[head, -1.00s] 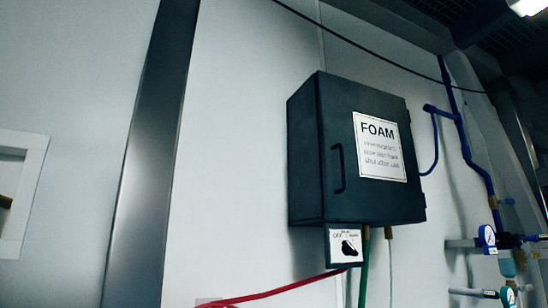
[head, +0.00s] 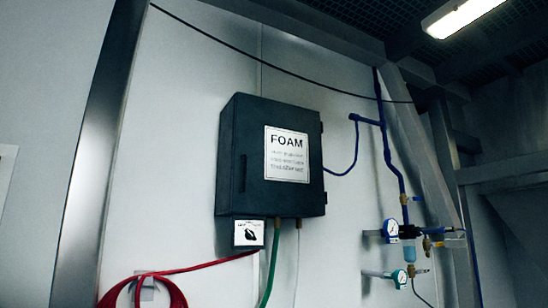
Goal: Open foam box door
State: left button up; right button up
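The foam box (head: 240,204) is a dark box mounted on the pale wall, near the middle of the head view. Its front door (head: 300,199) is shut and carries a white label reading FOAM (head: 287,154). A dark vertical handle (head: 243,173) is on the left side of the door. Hinges show on the right edge. Neither of my grippers is in view.
Blue pipes (head: 388,150) and gauges (head: 391,229) are on the right. A metal post (head: 97,150) stands on the left.

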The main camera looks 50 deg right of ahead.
aim_at(277, 163)
jog(key=z, duration=1)
jog(key=i, duration=0.15)
jog(key=u, duration=0.05)
